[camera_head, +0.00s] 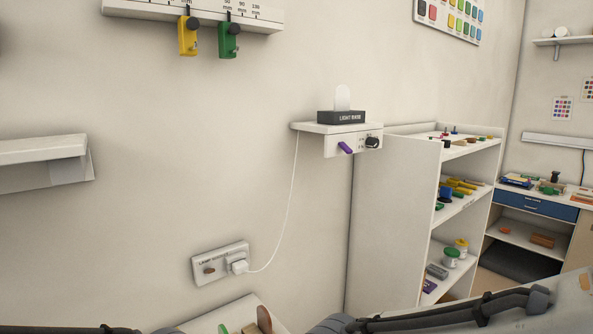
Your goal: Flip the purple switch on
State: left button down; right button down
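The purple switch (345,148) is a small tilted lever on the white front panel of a small wall shelf (312,127). A black knob (372,142) sits to its right on the same panel. A dark block labelled "LIGHT BASE" (341,117) with a clear rounded plate stands on the shelf above the switch. Parts of my arms show along the bottom edge, well below the switch. Neither gripper shows, and nothing touches the switch.
A white cord (292,205) runs from the shelf to a wall socket plate (220,263) labelled lamp. A white shelving unit (386,220) with jars and tools stands right of the switch.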

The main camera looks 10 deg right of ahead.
aim_at(342, 145)
jog(key=u, duration=0.3)
jog(key=k, duration=0.8)
jog(key=u, duration=0.4)
jog(key=i, duration=1.35)
jog(key=z, duration=1)
jog(key=i, duration=0.65)
jog(key=z, duration=0.55)
